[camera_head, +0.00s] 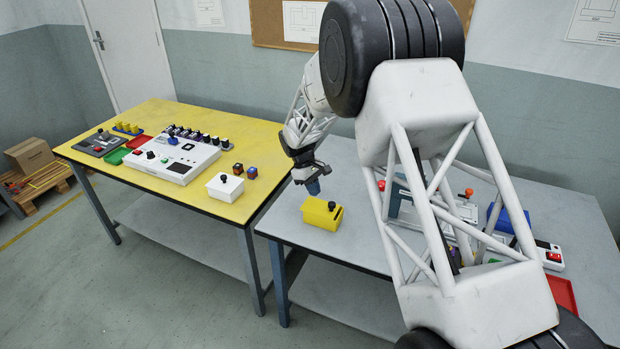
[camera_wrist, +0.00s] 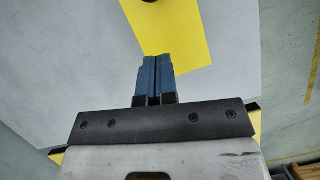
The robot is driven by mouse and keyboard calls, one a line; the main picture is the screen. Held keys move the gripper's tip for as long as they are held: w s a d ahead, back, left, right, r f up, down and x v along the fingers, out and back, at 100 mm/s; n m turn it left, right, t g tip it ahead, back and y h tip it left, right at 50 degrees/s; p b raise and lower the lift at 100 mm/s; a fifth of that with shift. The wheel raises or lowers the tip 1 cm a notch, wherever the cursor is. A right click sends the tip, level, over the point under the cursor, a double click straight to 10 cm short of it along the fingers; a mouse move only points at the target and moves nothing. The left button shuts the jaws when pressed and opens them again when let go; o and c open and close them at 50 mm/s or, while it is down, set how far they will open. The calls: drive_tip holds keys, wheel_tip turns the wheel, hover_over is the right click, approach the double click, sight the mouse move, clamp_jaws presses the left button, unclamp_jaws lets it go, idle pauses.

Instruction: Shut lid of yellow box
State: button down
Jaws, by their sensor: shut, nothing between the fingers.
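The yellow box (camera_head: 322,215) stands on the grey table near its front left corner. A dark knob (camera_head: 332,206) shows on top of it, and its lid appears to lie flat over the opening; I cannot tell whether it is fully seated. My gripper (camera_head: 313,188), with blue fingers, is shut and empty above the back of the box, apparently apart from it. In the wrist view, the shut fingertips (camera_wrist: 157,58) point toward the yellow box top (camera_wrist: 185,35), and part of the dark knob (camera_wrist: 152,1) is cut off at the top edge.
A yellow table (camera_head: 160,115) on the left holds a white control panel (camera_head: 172,155), a white box with a dark knob (camera_head: 225,187), small cubes and trays. My arm hides much of the grey table (camera_head: 355,245). A blue bin (camera_head: 512,219) and red tray (camera_head: 562,292) lie right.

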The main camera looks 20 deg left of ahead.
sight(333, 202)
drive_tip(key=shift+s+d+f, duration=0.1)
drive_tip(key=shift+s+d, duration=0.1)
drive_tip(key=shift+d, duration=0.8)
drive_tip(key=shift+s+d, duration=0.2)
drive_tip(key=shift+d, duration=0.8)
drive_tip(key=shift+s+d, duration=0.15)
drive_tip(key=shift+d, duration=1.25)
drive_tip(key=shift+f, duration=0.1)
drive_tip(key=shift+w+a, duration=0.2)
drive_tip(key=shift+a, duration=0.65)
drive_tip(key=shift+w+a, duration=0.25)
drive_tip(key=shift+a, duration=0.85)
drive_tip(key=s+v, duration=0.1)
drive_tip(key=v, duration=0.9)
drive_tip(key=shift+w, duration=0.5)
